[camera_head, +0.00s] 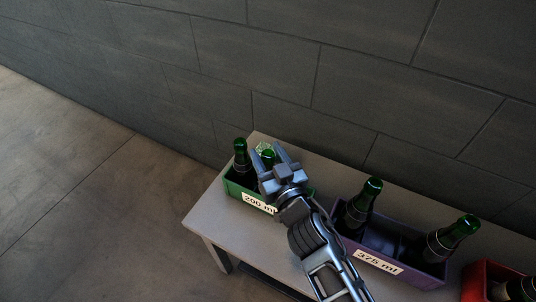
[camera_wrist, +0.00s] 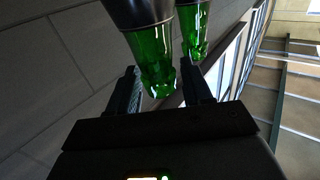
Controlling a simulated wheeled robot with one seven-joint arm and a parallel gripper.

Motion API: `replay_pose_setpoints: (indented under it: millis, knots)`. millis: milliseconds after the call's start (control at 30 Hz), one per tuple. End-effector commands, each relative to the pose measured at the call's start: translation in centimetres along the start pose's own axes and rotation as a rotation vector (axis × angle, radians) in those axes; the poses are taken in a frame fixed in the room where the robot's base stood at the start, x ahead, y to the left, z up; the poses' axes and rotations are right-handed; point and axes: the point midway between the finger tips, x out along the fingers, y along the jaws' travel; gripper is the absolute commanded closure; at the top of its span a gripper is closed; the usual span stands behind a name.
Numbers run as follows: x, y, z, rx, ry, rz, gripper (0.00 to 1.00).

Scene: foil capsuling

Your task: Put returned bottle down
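The green crate labelled 200 ml (camera_head: 232,190) stands at the left end of the grey table. A dark bottle with a green neck (camera_head: 268,156) is upright at the crate, its lower part hidden behind my gripper. My gripper (camera_head: 269,158) is over the crate with its two fingers spread, one on each side of this neck. In the wrist view the green neck (camera_wrist: 157,62) lies between the fingers, with a gap seen at the right finger. A second green-necked bottle (camera_head: 241,157) stands in the crate to the left; it also shows in the wrist view (camera_wrist: 192,30).
A purple crate labelled 375 ml (camera_head: 344,247) holds bottles (camera_head: 361,205) to the right of my arm. A red crate (camera_head: 474,283) with a bottle (camera_head: 519,290) is at the right edge. The table (camera_head: 212,217) is bare at its left front. A dark wall runs behind.

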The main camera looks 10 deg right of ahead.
Motion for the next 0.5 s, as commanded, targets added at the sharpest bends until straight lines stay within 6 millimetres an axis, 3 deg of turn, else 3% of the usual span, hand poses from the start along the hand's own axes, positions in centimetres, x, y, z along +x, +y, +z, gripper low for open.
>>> replay_pose_setpoints:
  millis: [133,500]
  knots:
    - [0.0,0.0,-0.02,0.0,0.0,0.0,0.36]
    - [-0.26,0.0,-0.35,0.0,-0.001,0.0,0.35]
